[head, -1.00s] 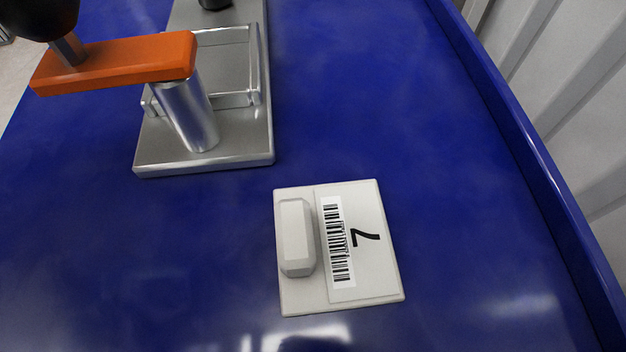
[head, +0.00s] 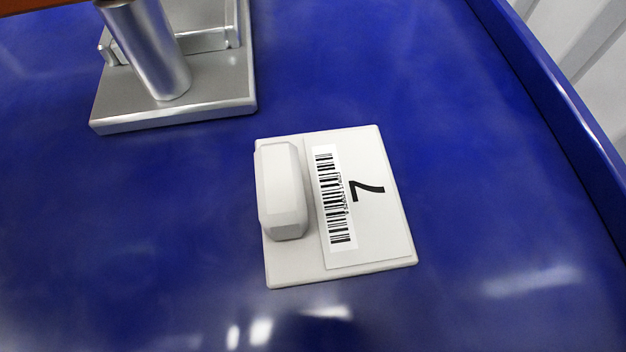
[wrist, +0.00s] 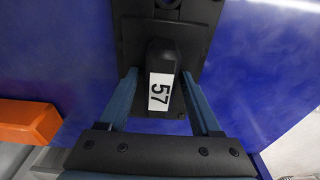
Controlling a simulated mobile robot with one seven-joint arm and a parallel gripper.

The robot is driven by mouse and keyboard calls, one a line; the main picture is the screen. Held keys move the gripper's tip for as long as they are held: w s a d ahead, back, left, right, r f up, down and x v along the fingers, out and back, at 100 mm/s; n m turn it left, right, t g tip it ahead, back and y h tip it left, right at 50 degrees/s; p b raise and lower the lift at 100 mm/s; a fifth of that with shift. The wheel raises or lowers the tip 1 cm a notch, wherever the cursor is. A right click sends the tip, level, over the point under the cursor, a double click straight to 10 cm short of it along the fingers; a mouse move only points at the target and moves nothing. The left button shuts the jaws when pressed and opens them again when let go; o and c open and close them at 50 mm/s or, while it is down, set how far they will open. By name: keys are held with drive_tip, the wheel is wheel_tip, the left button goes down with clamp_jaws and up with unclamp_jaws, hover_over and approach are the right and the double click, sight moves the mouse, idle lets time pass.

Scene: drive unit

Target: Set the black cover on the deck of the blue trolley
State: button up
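The black cover (wrist: 130,35) shows in the wrist view as a black plate with a raised black handle (wrist: 165,56) that bears a white label, "57". My gripper (wrist: 160,73) has one finger on each side of this handle. The right finger looks close against it. A narrow dark strip shows beside the left finger, so I cannot tell whether the fingers press on it. Blue surface shows around the plate; whether the plate touches it is unclear. The blue deck (head: 480,200) fills most of the head view. The black cover and my gripper are out of the head view.
A pale grey plate (head: 290,265) with a raised handle and label "7" lies on the blue deck. A metal clamp base (head: 215,95) with a post stands at upper left. A raised blue rim (head: 545,90) runs along the right. An orange bar (wrist: 25,120) is at left in the wrist view.

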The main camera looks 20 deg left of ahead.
wheel_tip(320, 180, up, 12)
drive_tip(key=s+p, duration=0.1)
drive_tip(key=p, duration=0.6)
drive_tip(key=shift+d, duration=0.4)
drive_tip(key=shift+s+r, duration=0.1)
drive_tip(key=shift+s, duration=0.05)
